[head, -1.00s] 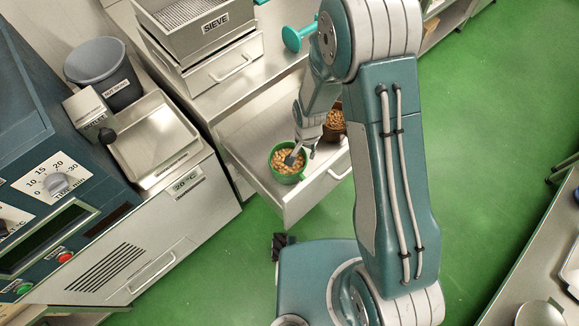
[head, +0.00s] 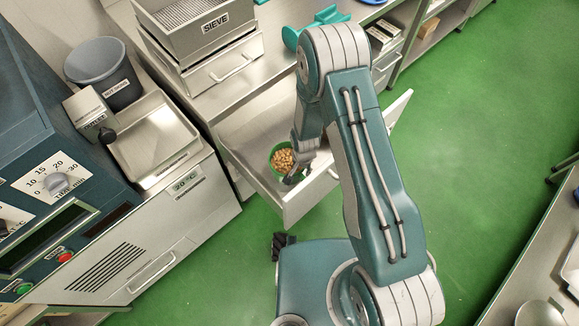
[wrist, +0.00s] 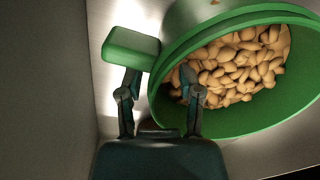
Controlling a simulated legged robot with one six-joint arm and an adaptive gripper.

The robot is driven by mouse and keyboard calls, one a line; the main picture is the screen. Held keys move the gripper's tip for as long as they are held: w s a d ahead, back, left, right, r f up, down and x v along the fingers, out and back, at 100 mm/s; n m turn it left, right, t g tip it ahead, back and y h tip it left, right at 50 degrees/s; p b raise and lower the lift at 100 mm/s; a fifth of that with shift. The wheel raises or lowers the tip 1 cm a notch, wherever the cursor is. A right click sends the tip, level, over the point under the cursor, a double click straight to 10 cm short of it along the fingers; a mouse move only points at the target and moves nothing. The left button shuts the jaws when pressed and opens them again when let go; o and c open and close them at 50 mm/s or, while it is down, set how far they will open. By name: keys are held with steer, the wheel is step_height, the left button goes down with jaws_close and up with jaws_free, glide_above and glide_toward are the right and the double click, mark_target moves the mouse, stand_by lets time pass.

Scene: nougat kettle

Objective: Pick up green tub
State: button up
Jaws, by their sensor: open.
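The green tub (head: 275,152), full of pale nuts, stands in the open drawer. It also fills the right of the wrist view (wrist: 172,62), with a green lug sticking out on its left side. My gripper (head: 293,178) is at the tub's front right edge in the head view. In the wrist view my gripper (wrist: 160,80) is open. One finger is outside the tub near the lug, and the other overlaps the rim and nuts. The tub's wall lies between them. I cannot tell whether either finger touches the tub.
The open metal drawer (head: 291,205) surrounds the tub with its walls. A drawer wall (wrist: 45,85) is close on the left in the wrist view. The sieve (head: 200,20) stands on the counter above. My arm covers the drawer's right part. Green floor (head: 480,100) is clear to the right.

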steer(key=shift+f, duration=0.3)
jaws_close()
